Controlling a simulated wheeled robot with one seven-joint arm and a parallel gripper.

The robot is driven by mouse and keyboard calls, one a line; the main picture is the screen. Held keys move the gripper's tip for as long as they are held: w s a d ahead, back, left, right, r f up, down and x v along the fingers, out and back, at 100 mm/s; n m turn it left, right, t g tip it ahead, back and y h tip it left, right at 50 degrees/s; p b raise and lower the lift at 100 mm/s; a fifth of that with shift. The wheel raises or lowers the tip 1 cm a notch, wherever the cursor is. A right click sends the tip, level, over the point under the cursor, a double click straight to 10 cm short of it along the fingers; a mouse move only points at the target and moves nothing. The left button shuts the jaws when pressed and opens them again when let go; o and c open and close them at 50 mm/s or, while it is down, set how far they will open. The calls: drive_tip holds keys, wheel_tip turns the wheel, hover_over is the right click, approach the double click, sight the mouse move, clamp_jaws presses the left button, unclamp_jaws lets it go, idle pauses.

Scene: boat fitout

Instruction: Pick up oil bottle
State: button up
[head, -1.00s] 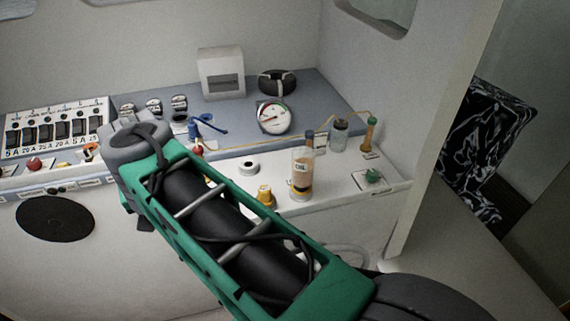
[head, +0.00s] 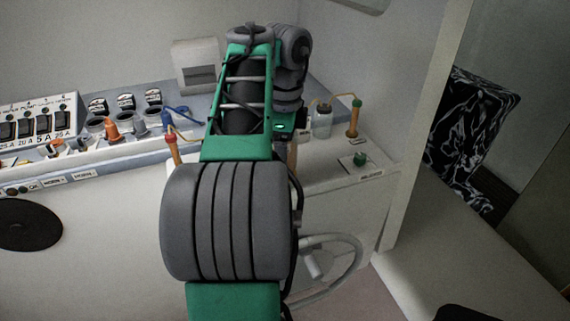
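The oil bottle is almost wholly hidden behind my arm in the head view. Only a narrow brownish sliver (head: 292,156), which seems to be its side, shows at the arm's right edge above the white counter (head: 330,170). My green and grey arm rises through the middle of the picture and bends over the counter at the bottle's place. My gripper's fingers do not show; they are hidden behind the arm. I cannot tell whether they touch the bottle.
A glass jar (head: 322,121) and an orange-handled tool with a green top (head: 353,118) stand right of the arm. A green knob (head: 360,159) sits on the counter's right part. The switch panel (head: 38,122) is at left. A wall post (head: 425,130) bounds the right.

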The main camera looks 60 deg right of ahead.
drive_tip(key=shift+f, duration=0.1)
drive_tip(key=shift+c, duration=0.2)
clamp_jaws()
idle(0.5)
